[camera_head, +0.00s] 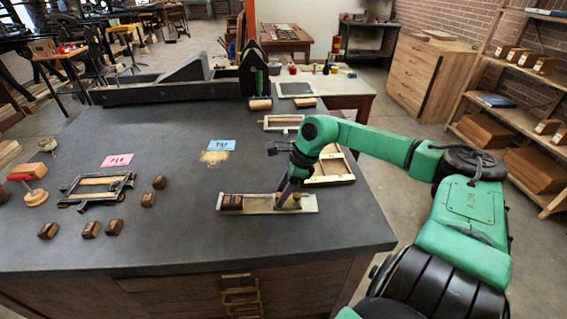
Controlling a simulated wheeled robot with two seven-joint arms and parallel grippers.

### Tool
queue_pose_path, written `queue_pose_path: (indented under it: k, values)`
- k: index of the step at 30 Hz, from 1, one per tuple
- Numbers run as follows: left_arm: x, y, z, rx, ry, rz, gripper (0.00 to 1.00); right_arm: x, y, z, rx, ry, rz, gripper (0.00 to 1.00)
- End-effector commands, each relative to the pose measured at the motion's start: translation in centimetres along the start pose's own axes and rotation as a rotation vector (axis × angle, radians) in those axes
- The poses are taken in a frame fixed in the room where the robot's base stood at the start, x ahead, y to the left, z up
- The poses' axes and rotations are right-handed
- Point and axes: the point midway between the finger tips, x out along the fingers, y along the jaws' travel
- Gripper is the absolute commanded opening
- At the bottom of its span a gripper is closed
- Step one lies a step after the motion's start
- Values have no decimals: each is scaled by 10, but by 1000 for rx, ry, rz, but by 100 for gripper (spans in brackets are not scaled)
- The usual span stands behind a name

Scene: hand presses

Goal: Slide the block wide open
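A pale, shallow metal tray (262,208) lies near the front edge of the dark table. Small dark brown blocks (231,202) sit side by side at its left end. A light brown block (291,203) is in its right part, partly hidden behind my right gripper (281,202). My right gripper reaches down from above, with its tips at or just over the tray by this block. I cannot tell whether its fingers are open, shut or touching the block. My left gripper is not in view.
A dark metal frame (97,188) and several loose brown blocks (90,229) are on the left. Pink (117,160) and blue (221,145) cards lie farther back. A wooden frame (333,168) lies behind my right gripper.

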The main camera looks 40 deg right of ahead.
Motion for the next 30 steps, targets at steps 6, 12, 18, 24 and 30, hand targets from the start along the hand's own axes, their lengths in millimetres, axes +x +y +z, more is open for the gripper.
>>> queue_pose_path:
  k: [6,12,18,24,30]
  values:
    - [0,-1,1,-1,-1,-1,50,0,0,0,1,0,0,57]
    - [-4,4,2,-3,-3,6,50,-4,0,1,1,0,0,57]
    - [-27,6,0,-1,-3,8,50,-24,1,2,3,0,4,57]
    - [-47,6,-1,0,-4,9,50,-67,0,1,5,-10,-2,57]
    - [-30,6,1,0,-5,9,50,-116,-1,-3,2,-5,-4,57]
